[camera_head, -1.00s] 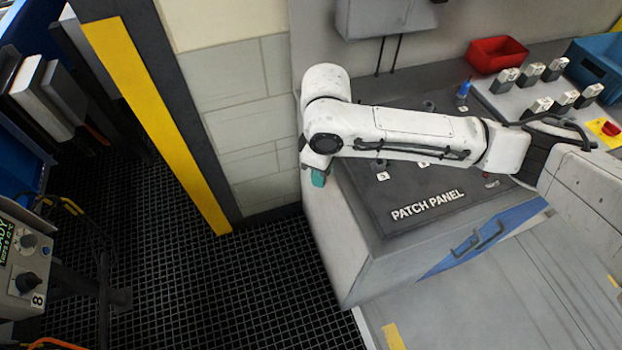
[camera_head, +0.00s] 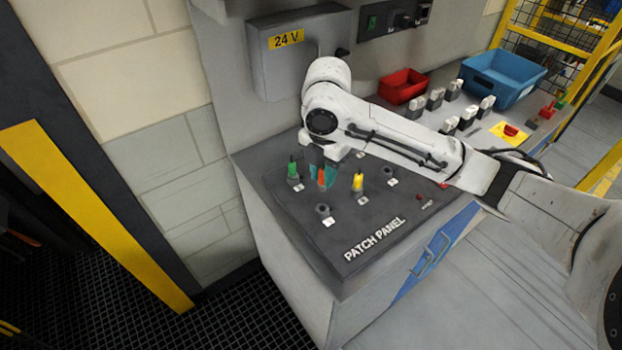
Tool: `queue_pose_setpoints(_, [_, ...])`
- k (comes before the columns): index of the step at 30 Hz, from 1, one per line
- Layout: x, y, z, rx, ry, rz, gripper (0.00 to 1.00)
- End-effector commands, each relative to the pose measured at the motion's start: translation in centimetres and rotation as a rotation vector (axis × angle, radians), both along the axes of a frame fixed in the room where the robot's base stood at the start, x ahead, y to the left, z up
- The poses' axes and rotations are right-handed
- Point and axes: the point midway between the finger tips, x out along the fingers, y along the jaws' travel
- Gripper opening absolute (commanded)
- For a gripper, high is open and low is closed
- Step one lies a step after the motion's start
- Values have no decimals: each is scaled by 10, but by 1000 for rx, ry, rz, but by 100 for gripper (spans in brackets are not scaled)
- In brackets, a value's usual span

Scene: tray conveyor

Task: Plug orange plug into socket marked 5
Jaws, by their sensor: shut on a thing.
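The orange plug (camera_head: 321,176) is upright between the teal fingers of my gripper (camera_head: 322,178), which is shut on it over the patch panel (camera_head: 285,202). I cannot tell whether the plug's lower end touches the panel. A green plug (camera_head: 293,171) stands just left of it and a yellow plug (camera_head: 357,182) to its right, both upright in the panel. An empty socket (camera_head: 323,210) with a white label (camera_head: 328,222) lies in front of my gripper. The label numbers are too small to read surely. My arm hides the back right of the panel.
A grey 24 V box (camera_head: 300,60) hangs on the wall behind. A red bin (camera_head: 402,85), a blue bin (camera_head: 503,78) and several switch-like blocks (camera_head: 451,125) stand to the right, beyond my arm. The panel's front left corner is clear.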

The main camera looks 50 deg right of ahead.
Motion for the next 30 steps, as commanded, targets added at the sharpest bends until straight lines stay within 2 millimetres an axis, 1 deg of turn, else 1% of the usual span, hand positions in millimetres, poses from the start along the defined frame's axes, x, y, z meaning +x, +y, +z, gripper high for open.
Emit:
queue_pose_setpoints(10, [-1, -1, 1, 0, 0, 11, 0])
queue_pose_setpoints(15, [-1, -1, 0, 3, 1, -10, 0])
queue_pose_setpoints(23, [-1, -1, -17, 0, 1, -10, 0])
queue_pose_setpoints(30, [-1, -1, -39, 1, 1, -11, 0])
